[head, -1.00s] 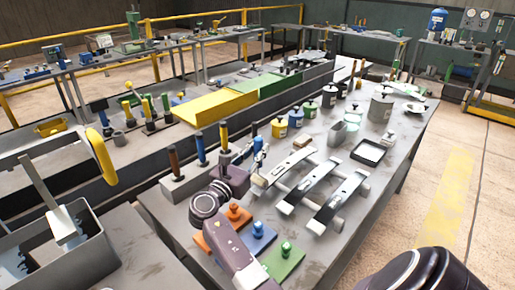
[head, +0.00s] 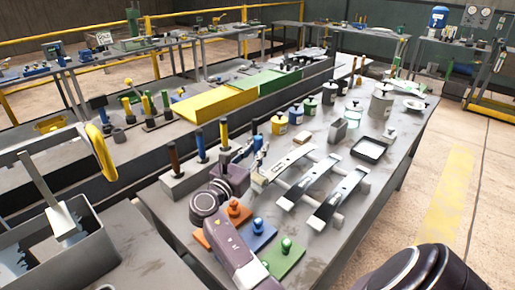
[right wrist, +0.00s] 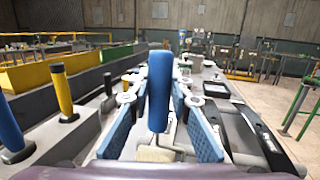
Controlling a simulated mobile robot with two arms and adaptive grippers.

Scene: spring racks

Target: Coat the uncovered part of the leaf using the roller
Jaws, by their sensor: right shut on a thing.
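My right gripper (head: 257,156) is shut on the roller's blue handle (right wrist: 158,92), which stands between its blue finger pads in the right wrist view. The roller's cream sleeve (right wrist: 156,153) shows below the handle there and beside the near end of the leftmost leaf (head: 287,164) in the head view. Whether the sleeve touches that leaf is unclear. Three curved leaves lie side by side on a rack. The leftmost looks mostly pale; the middle leaf (head: 318,172) and right leaf (head: 345,188) show dark stretches and pale ends. My left gripper is out of view.
Orange, blue (head: 257,236) and green (head: 284,258) knobbed plates lie near the bench's front. A black-rimmed tray (head: 369,150), a cream block (head: 305,137) and several lidded pots stand behind the leaves. Upright handled tools (head: 200,148) stand to the left.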

